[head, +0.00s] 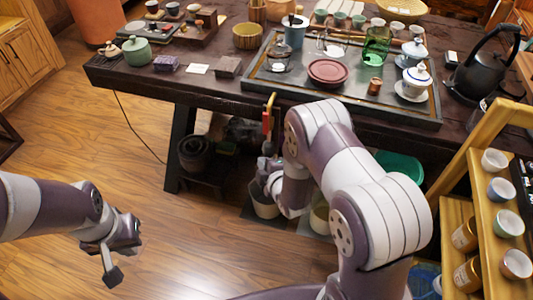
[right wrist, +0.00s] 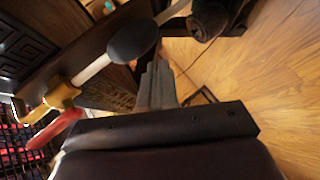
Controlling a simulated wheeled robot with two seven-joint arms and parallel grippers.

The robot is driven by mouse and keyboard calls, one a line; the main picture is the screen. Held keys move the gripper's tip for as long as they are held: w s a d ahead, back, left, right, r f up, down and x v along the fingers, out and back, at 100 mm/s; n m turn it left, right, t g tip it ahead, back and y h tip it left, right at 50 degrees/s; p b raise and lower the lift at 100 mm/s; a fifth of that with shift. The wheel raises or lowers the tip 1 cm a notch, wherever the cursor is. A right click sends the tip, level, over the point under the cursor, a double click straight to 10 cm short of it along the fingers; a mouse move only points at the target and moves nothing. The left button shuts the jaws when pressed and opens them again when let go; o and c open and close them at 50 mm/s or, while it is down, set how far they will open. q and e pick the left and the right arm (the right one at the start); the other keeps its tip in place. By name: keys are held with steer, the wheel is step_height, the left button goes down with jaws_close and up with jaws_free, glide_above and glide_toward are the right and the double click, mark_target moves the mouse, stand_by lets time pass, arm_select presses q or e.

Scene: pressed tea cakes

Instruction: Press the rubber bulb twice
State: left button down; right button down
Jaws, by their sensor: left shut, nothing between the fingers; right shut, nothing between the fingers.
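A dark, rounded bulb (right wrist: 132,40), which looks like the rubber bulb, sits at the end of a pale stem in the right wrist view. A yellow part and a red part lie at the stem's other end. My right gripper (right wrist: 158,68) is shut and empty, its fingertips close beside the bulb. I cannot tell whether they touch. In the head view my right gripper (head: 267,160) is below the table's front edge, under hanging red and yellow parts (head: 268,112). My left gripper (head: 112,275) is shut and empty above the floor, far from the table.
A wooden shelf with cups (head: 497,190) stands at right. The floor at left is clear.

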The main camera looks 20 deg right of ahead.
steer(key=shift+w+d, duration=0.1)
steer(key=shift+w+d, duration=0.15)
steer(key=shift+w, duration=0.1)
steer(key=shift+w+d, duration=0.4)
steer(key=shift+w, duration=0.2)
stand_by(1.1)
steer(key=shift+a, duration=0.1)
steer(key=shift+s+a, duration=0.3)
steer(key=shift+s, duration=0.2)
steer(key=shift+s+a, duration=0.25)
steer(key=shift+s, duration=0.2)
steer(key=shift+s+a+p, duration=0.35)
steer(key=shift+s+a, duration=0.35)
steer(key=shift+s, duration=0.35)
steer(key=shift+s+a+p, duration=0.35)
steer(key=shift+s+a, duration=0.35)
steer(key=shift+s, duration=0.3)
